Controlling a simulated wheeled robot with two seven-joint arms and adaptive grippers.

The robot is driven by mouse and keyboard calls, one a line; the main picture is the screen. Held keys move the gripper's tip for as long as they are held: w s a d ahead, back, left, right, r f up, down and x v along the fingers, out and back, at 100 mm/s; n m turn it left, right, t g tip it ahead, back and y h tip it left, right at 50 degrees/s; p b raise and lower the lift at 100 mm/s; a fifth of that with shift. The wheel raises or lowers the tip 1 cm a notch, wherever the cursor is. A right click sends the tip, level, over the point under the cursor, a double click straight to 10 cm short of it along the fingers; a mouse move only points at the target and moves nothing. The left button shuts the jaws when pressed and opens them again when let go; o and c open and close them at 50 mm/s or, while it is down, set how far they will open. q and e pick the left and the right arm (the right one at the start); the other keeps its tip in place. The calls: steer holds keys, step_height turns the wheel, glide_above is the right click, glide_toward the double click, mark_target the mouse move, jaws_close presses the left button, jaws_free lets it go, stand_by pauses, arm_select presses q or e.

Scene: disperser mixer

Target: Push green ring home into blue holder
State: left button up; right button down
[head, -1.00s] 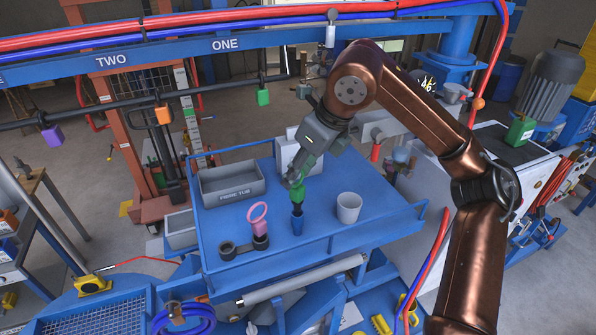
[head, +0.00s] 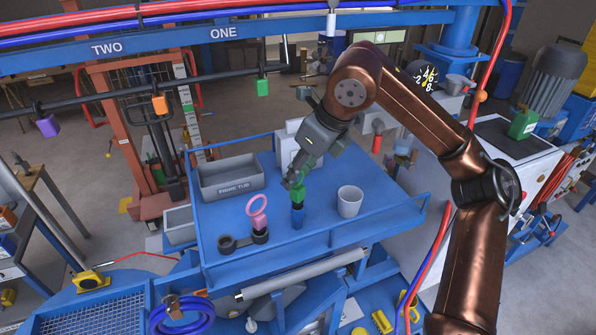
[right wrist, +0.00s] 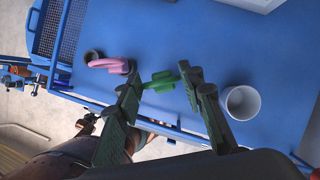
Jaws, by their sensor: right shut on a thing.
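The green ring (head: 298,205) is in my right gripper (head: 296,182), whose fingers are closed on it from above. The ring's lower end meets the top of the small blue holder (head: 297,222), which stands upright on the blue table. How deep it sits inside cannot be told. In the right wrist view the bright green ring (right wrist: 161,83) lies between the two dark green fingers (right wrist: 160,88); I cannot make out the blue holder there. My left gripper is not in view.
A pink ring (head: 256,205) stands upright in a holder left of the blue one, beside a dark grey piece (head: 228,243). A white cup (head: 350,203) stands to the right. A grey fibre tub (head: 230,190) is at the back left. Rails (head: 375,228) edge the blue table.

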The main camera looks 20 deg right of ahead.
steer(key=shift+f+b, duration=0.55)
steer(key=shift+f, duration=0.25)
steer(key=c, duration=1.2)
jaws_free()
steer(key=v, duration=1.2)
